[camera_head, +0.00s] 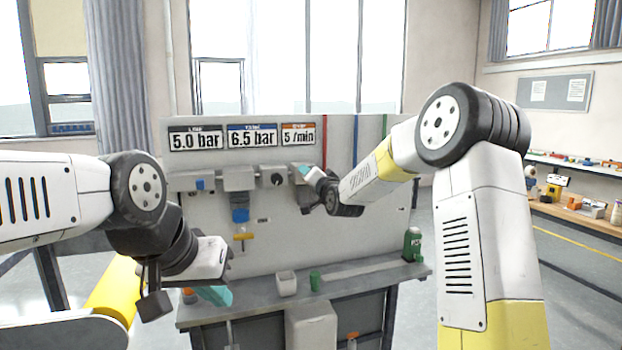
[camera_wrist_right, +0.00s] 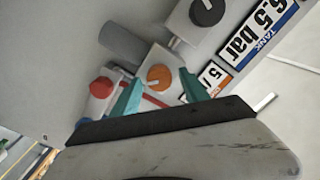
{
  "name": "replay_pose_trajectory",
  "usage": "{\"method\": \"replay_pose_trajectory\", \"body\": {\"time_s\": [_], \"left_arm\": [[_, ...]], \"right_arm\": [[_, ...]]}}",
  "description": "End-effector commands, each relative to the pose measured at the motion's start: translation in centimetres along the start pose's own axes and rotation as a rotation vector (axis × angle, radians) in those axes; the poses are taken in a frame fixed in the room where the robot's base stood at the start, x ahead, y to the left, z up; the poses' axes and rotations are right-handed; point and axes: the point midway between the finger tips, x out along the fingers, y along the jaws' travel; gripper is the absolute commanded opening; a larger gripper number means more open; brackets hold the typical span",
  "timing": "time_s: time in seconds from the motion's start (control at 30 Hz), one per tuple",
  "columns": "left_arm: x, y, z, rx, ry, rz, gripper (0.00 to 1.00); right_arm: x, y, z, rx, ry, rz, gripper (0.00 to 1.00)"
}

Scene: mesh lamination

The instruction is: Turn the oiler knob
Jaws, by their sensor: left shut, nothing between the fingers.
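The orange round knob (camera_wrist_right: 159,77) sits on a grey block on the panel under the orange-topped "5 /min" sign (camera_head: 299,134), so I take it as the oiler knob. My right gripper (camera_head: 305,170) is at the panel. In the right wrist view its two teal fingers stand apart, one on each side of the orange knob, with gaps visible; whether they reach its depth I cannot tell. In the head view the arm hides this knob. My left gripper (camera_head: 214,295) is shut and empty, low at the left near the bench.
A black knob (camera_wrist_right: 207,11) and a red cap (camera_wrist_right: 101,87) flank the orange knob. Signs read "5.0 bar" (camera_head: 196,138) and "6.5 bar" (camera_head: 252,136).

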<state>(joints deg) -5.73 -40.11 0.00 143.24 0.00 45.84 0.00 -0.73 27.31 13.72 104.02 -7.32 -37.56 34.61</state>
Motion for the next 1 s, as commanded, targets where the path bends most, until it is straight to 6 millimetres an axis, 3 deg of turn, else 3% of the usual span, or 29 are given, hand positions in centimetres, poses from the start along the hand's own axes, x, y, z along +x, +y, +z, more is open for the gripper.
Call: {"method": "replay_pose_trajectory", "body": {"time_s": [0.27, 0.7, 1.0], "left_arm": [[0.0, 0.0, 0.0, 0.000, 0.000, 0.000, 0.00], [0.0, 0.0, 0.0, 0.000, 0.000, 0.000, 0.00], [0.0, 0.0, 0.0, 0.000, 0.000, 0.000, 0.00]], "right_arm": [[-0.8, 0.0, -0.1, -0.001, 0.001, 0.000, 0.53], [-7.3, 0.0, -0.1, -0.001, 0.000, 0.001, 0.53], [-7.8, 0.0, 0.0, 0.000, 0.000, 0.000, 0.53]]}}
